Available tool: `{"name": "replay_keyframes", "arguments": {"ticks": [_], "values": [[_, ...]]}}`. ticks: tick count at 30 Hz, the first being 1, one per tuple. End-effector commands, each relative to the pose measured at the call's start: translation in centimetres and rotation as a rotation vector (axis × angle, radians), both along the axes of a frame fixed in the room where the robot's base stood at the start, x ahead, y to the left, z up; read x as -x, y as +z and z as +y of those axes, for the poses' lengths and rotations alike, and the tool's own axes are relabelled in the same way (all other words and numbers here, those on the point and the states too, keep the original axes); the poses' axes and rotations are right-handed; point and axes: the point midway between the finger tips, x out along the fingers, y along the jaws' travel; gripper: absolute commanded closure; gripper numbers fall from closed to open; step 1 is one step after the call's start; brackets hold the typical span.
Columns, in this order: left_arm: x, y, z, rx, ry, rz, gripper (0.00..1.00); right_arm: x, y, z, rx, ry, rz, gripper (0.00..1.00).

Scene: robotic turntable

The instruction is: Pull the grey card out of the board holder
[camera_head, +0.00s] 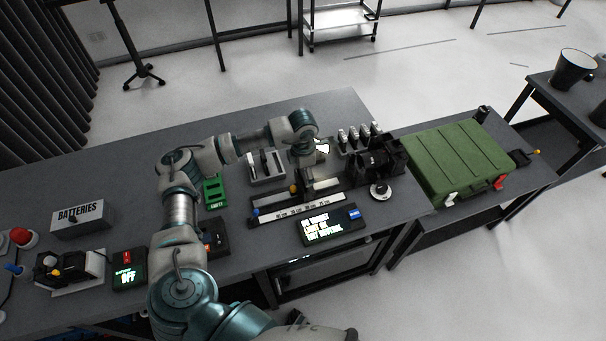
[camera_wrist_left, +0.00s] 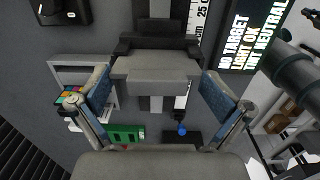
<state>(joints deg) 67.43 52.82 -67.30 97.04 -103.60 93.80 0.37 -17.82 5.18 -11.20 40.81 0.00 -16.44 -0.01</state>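A flat grey slab (camera_wrist_left: 155,70), which looks like the grey card, shows between my left gripper's fingers in the left wrist view. A dark holder (camera_wrist_left: 157,45) on the ruled rail is right by it. My left gripper (camera_wrist_left: 158,90) is spread wide, one finger beside each end of the slab; I cannot tell if the pads touch it. In the head view my left gripper (camera_head: 303,160) points down over the rail (camera_head: 290,207) and mostly hides the card and holder. My right gripper is not in view.
A grey rack (camera_head: 266,167) with upright cards and a green board (camera_head: 215,192) lie left of the gripper. A lit display (camera_head: 332,224) stands in front of the rail. A dark device (camera_head: 380,158) and a green case (camera_head: 458,160) are to the right.

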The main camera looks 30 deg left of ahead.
Motion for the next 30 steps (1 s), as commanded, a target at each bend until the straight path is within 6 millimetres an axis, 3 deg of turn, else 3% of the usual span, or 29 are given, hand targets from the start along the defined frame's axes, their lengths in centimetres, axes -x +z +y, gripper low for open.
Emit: {"name": "replay_keyframes", "arguments": {"ticks": [1, 13, 24, 30], "values": [[0.7, -1.4, 0.2, -0.015, -0.003, 0.031, 0.34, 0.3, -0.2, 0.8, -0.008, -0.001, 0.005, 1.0], [0.8, 0.2, 0.2, -0.02, -0.001, 0.031, 0.36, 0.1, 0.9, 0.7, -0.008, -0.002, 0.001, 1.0], [0.8, 2.1, 0.2, -0.017, -0.002, 0.028, 0.57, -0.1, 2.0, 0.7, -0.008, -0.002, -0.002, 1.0], [0.7, 3.2, 0.1, -0.016, -0.001, 0.023, 0.59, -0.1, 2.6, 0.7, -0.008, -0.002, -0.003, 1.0]]}}
